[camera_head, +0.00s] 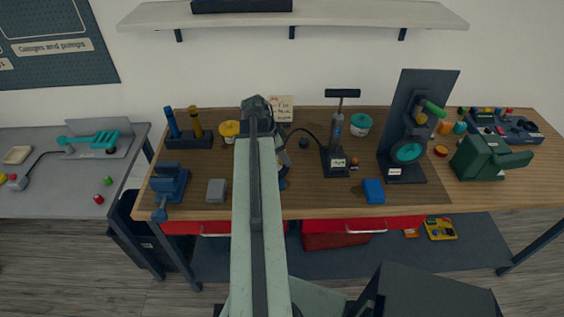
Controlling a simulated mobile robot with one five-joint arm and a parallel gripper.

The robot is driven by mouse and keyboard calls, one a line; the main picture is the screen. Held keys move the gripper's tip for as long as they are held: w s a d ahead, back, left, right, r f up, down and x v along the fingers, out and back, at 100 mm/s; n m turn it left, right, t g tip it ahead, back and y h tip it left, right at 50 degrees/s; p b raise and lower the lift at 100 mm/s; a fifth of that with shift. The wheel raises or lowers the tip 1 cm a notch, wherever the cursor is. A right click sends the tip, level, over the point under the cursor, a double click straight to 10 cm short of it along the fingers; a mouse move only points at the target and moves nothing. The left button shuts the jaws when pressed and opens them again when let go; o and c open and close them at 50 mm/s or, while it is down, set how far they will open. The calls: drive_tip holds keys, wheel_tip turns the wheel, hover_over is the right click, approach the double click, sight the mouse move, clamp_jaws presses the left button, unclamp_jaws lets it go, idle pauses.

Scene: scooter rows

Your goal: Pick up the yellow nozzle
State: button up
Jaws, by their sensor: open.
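I cannot pick out the yellow nozzle for certain. A small green piece (108,181) and a small red piece (98,199) lie near that bench's right front corner. My gripper (282,172) is over the wooden bench, mostly hidden behind my arm. It is open, and I see nothing held in it. It is well to the right of the grey bench.
The wooden bench (335,200) carries a blue vise (168,187), a grey block (216,190), a yellow-lidded tin (229,129), a black floor pump (337,160), a blue box (374,191) and a green machine (482,160). A gap separates it from the grey bench (50,200). A shelf (350,14) hangs above.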

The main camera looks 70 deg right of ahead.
drive_tip(key=shift+f, duration=0.15)
clamp_jaws()
